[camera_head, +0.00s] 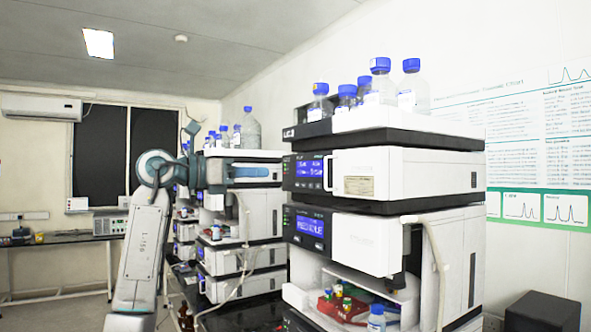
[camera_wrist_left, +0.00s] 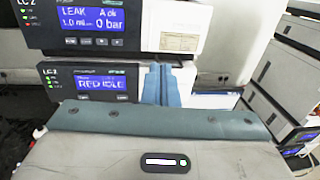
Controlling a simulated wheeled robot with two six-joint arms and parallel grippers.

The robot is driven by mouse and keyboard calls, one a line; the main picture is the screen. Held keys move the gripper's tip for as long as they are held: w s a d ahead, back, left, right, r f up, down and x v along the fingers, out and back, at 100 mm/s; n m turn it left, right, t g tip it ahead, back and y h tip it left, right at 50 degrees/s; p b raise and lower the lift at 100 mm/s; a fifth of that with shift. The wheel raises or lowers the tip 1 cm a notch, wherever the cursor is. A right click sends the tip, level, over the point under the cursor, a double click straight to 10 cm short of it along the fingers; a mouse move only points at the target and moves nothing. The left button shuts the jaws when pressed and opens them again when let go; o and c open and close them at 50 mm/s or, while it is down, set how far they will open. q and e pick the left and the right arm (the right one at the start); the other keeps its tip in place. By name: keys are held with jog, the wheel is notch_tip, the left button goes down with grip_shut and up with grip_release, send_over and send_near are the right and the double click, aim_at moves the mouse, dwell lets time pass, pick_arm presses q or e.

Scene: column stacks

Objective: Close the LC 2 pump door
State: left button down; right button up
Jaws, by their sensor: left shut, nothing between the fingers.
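The LC 2 stack (camera_head: 262,256) stands behind the LC 3 stack in the head view. The left wrist view shows its upper LC 2 module (camera_wrist_left: 100,43) with a blue display reading LEAK and 0 bar. The white pump door (camera_wrist_left: 187,20) with its handle and small label is on the right of that module; whether it is fully closed is hard to tell. My left gripper (camera_head: 254,172) reaches right across the upper stack. In the wrist view its blue-grey fingers (camera_wrist_left: 161,75) are together and empty, before the lower LC 2 module (camera_wrist_left: 64,83). My right gripper is out of view.
The LC 3 stack (camera_head: 409,176) is close at right, with blue-capped bottles (camera_head: 380,82) on top and small bottles in its open lower bay. White tubing (camera_head: 437,265) hangs down its front. A dark box (camera_head: 543,311) stands at lower right. A bench (camera_head: 70,238) is at far left.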

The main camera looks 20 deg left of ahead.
pick_arm(q)
jog(key=w+a+p+x, duration=0.1)
jog(key=p+x, duration=0.6)
jog(key=x, duration=0.6)
jog(key=shift+w+d+f+y, duration=0.2)
jog(key=shift+d+f+y, duration=0.05)
jog(key=shift+d+y, duration=0.05)
